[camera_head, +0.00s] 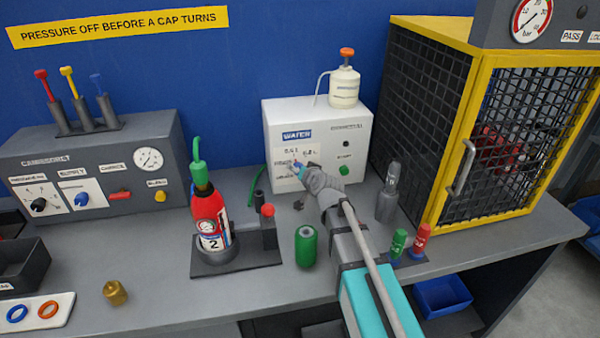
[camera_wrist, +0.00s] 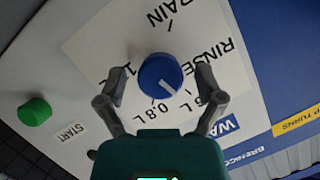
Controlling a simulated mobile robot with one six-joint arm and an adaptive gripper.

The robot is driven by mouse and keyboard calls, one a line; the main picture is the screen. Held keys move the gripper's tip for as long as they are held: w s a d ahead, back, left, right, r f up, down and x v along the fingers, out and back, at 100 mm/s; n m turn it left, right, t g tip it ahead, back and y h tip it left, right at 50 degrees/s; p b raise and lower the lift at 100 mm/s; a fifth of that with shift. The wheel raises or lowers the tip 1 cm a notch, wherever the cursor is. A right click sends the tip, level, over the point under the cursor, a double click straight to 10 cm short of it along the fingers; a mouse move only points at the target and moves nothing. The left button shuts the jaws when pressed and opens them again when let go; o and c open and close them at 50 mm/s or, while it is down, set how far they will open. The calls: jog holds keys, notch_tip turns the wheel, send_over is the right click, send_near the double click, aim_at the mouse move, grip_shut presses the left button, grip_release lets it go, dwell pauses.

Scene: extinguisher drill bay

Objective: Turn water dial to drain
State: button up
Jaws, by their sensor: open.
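The water dial (camera_wrist: 160,76) is a round blue knob with a white pointer line on a white label plate. In the wrist view its pointer slants down-right, toward the litre marks and away from the word DRAIN at the top. The white water unit (camera_head: 330,118) stands at the back of the bench in the head view. My gripper (camera_wrist: 161,82) is open, with one finger on each side of the dial. I cannot tell whether the fingers touch it. In the head view my gripper (camera_head: 303,172) is at the unit's front and largely covers the dial.
A green START button (camera_wrist: 34,111) is beside the label plate. A red extinguisher (camera_head: 209,217) stands left of my arm, and a green cylinder (camera_head: 306,246) is nearer. A yellow-framed mesh cage (camera_head: 440,130) stands at right. A white bottle (camera_head: 344,87) tops the unit.

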jog(key=shift+w+a, duration=0.1)
jog(key=shift+w, duration=0.05)
jog(key=c, duration=1.1)
jog(key=shift+c, duration=0.2)
jog(key=shift+n, duration=0.3)
jog(key=shift+n+h+p, duration=0.4)
jog(key=shift+n+h, duration=0.5)
jog(key=shift+n, duration=0.1)
jog(key=n+h, duration=0.2)
jog(key=n, duration=0.1)
jog(key=shift+f+t, duration=0.1)
jog(key=shift+t, duration=0.3)
jog(key=n+h+b, duration=0.1)
jog(key=n, duration=0.2)
jog(key=shift+f+t+h, duration=0.1)
jog(key=shift+t+h, duration=0.3)
jog(key=shift+n+t+h+b, duration=0.5)
jog(key=shift+n+h+b, duration=0.35)
jog(key=shift+n, duration=0.45)
